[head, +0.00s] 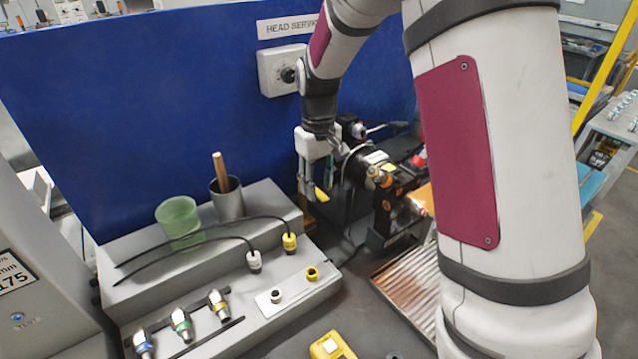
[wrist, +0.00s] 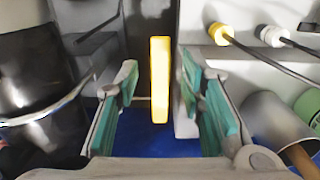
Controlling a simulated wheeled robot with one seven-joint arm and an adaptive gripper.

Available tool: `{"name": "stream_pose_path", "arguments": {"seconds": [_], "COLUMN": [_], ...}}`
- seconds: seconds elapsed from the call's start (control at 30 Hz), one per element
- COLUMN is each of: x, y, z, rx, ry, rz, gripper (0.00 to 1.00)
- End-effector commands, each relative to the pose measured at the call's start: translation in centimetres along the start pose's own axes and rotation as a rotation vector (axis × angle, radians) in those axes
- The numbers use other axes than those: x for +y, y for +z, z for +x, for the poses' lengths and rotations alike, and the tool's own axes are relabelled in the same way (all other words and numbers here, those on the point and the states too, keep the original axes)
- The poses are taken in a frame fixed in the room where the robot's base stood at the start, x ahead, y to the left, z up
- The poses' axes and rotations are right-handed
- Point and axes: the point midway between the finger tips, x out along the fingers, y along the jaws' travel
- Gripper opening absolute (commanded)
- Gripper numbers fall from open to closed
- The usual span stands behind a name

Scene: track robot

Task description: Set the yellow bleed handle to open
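The yellow bleed handle (wrist: 160,80) is a straight, flat bar that stands upright in the middle of the wrist view. My gripper (wrist: 158,88) is open, with one green-padded finger on each side of the bar and a visible gap on both sides. I cannot tell how deep the bar sits between the fingers. In the head view my gripper (head: 316,190) points down beside the black machine head, and a small yellow end of the handle (head: 322,195) shows at its fingertips. The handle's pivot is hidden.
A grey stepped bench (head: 262,200) on the left holds a green cup (head: 179,219), a metal cup (head: 227,200) with a wooden handle, and cables with white and yellow connectors. A blue panel (head: 150,100) stands behind. The black machine head (head: 380,185) is close on the right.

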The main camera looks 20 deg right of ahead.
Motion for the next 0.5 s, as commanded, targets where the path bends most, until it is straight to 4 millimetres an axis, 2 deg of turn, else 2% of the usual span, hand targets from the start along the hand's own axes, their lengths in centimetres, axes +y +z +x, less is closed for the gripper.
{"name": "stream_pose_path", "arguments": {"seconds": [0.37, 0.4, 0.5], "x": [-0.01, 0.0, -0.01], "y": [0.01, 0.01, 0.01], "z": [0.73, 0.73, 0.72], "rx": [0.0, 0.0, 0.0], "ry": [0.0, 0.0, 0.0], "rz": [-0.001, -0.001, -0.001], "gripper": [0.36, 0.34, 0.11]}}
